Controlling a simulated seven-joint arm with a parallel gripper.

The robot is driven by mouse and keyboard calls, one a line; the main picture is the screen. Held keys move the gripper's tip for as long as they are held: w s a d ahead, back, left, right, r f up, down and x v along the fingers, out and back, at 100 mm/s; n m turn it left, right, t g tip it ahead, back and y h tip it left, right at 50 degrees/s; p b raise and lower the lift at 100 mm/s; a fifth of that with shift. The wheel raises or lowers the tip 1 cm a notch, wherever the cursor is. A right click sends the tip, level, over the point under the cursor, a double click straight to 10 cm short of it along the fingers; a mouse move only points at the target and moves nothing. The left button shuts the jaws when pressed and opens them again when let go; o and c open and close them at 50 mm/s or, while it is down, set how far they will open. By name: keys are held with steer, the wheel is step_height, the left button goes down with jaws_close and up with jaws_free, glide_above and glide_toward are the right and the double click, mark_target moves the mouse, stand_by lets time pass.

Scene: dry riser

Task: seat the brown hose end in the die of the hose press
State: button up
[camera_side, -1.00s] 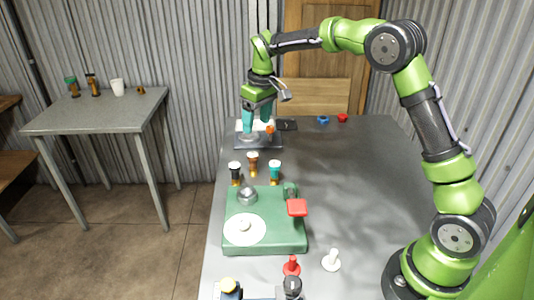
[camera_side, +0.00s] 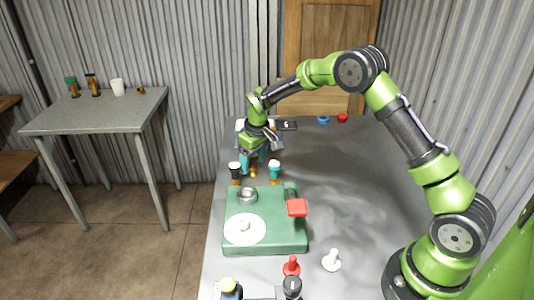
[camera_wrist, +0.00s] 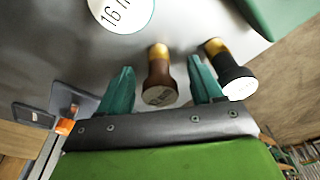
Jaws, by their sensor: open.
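The brown hose end (camera_side: 253,171) stands upright on the table, its top partly hidden by my gripper in the side view. My gripper (camera_side: 254,167) is open and low around it. In the wrist view, the brown hose end (camera_wrist: 159,72) stands between the two teal fingertips (camera_wrist: 160,72), with a visible gap on each side. The green hose press (camera_side: 275,229) stands nearer the side camera, with a round metal die (camera_side: 247,196) at its back left, a white disc and a red-topped lever.
A black hose end (camera_side: 235,172) stands close on the left and a teal one (camera_side: 274,171) on the right. In the wrist view, the black one (camera_wrist: 235,80) is just beyond a finger. Red (camera_side: 291,267) and white (camera_side: 331,261) pieces stand in front.

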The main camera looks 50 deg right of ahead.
steer(key=shift+f, duration=0.1)
steer(key=shift+c, duration=0.2)
steer(key=c, duration=1.2)
